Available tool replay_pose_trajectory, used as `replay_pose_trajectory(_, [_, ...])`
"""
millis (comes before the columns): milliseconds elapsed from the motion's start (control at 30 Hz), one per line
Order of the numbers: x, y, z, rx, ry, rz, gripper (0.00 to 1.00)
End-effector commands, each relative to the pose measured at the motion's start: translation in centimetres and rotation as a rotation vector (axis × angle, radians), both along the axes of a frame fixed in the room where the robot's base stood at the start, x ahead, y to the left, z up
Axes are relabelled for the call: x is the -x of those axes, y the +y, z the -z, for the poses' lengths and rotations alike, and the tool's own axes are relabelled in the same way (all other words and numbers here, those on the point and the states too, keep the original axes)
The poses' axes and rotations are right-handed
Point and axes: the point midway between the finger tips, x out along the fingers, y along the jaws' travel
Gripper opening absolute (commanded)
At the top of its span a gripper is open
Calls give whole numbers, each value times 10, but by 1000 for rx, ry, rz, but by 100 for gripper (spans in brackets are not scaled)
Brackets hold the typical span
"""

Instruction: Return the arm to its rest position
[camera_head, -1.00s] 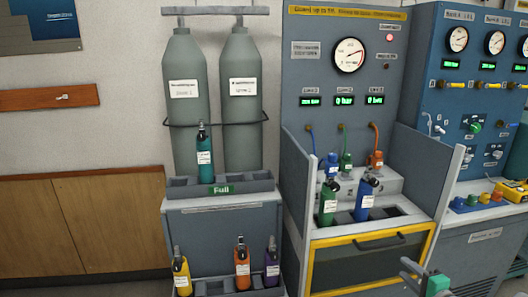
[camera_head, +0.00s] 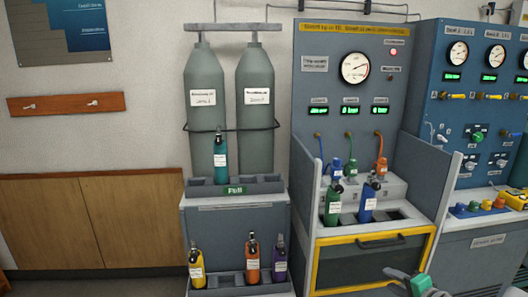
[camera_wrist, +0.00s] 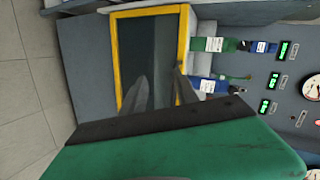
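My gripper (camera_head: 408,281) shows at the bottom right edge of the head view, in front of the yellow-framed drawer or window of the test bench. It is grey and green and partly cut off by the picture edge. In the wrist view its green body (camera_wrist: 180,152) fills the bottom, with grey finger shapes (camera_wrist: 136,95) before the yellow frame. Nothing is seen held, but the gap between the fingers is unclear. The green bottle (camera_head: 333,203) and blue bottle (camera_head: 368,200) stand in the bench rack, apart from my gripper.
The bench's side panel (camera_head: 430,178) rises close to my gripper. A rack at left holds a teal bottle (camera_head: 220,155) above yellow (camera_head: 196,268), orange (camera_head: 252,262) and purple (camera_head: 280,262) bottles. Bare floor (camera_wrist: 30,115) shows in the wrist view.

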Motion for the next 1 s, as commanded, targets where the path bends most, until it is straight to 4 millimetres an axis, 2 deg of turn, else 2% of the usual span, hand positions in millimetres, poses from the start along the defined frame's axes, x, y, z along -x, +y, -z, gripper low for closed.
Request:
replay_pose_trajectory(33, [-5, 18, -11, 41, 27, -45, 36])
replay_pose_trajectory(167, [-10, 68, -26, 175, 128, -177, 36])
replay_pose_trajectory(267, [-5, 116, -43, 311, 218, -307, 36])
replay_pose_trajectory(300, [2, 139, -52, 375, 260, -368, 36])
replay_pose_trajectory(367, [17, 174, -68, 485, 324, -466, 36])
replay_pose_trajectory(433, [47, 215, -92, 631, 403, -591, 36])
replay_pose_trajectory(500, [87, 247, -113, 765, 475, -705, 36])
replay_pose_trajectory(533, [104, 256, -120, 812, 501, -745, 36])
replay_pose_trajectory(600, [140, 270, -133, 898, 551, -820, 36])
replay_pose_trajectory(700, [175, 278, -141, 965, 595, -883, 36])
replay_pose_trajectory(733, [181, 281, -141, 976, 603, -893, 36])
replay_pose_trajectory(833, [190, 284, -141, 989, 615, -908, 36])
replay_pose_trajectory(1000, [190, 283, -139, 987, 618, -906, 36])
